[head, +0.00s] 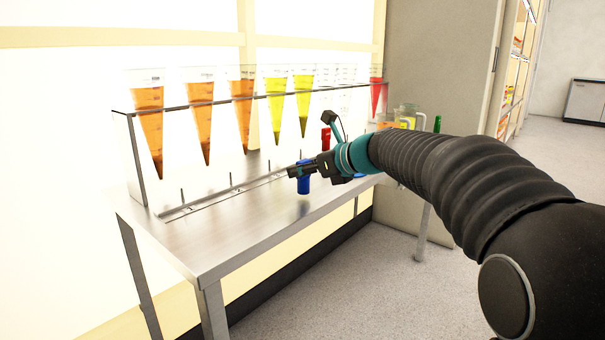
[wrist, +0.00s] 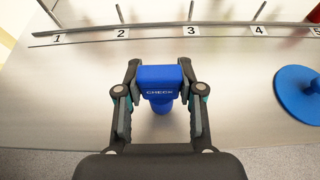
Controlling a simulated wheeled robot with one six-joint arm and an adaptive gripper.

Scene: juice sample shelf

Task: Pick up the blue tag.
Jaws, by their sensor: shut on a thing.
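The blue tag (wrist: 162,78), marked CHECK, is between the two fingers of my gripper (wrist: 160,95) in the wrist view. The fingers are shut on its sides. In the head view the blue tag (head: 303,185) hangs at the tip of my gripper (head: 298,172), over the front part of the steel table (head: 240,228). Its lower part is partly hidden by its top in the wrist view.
A blue disc (wrist: 302,92) lies right of my gripper. Jugs (head: 408,115) stand at the table's far end.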

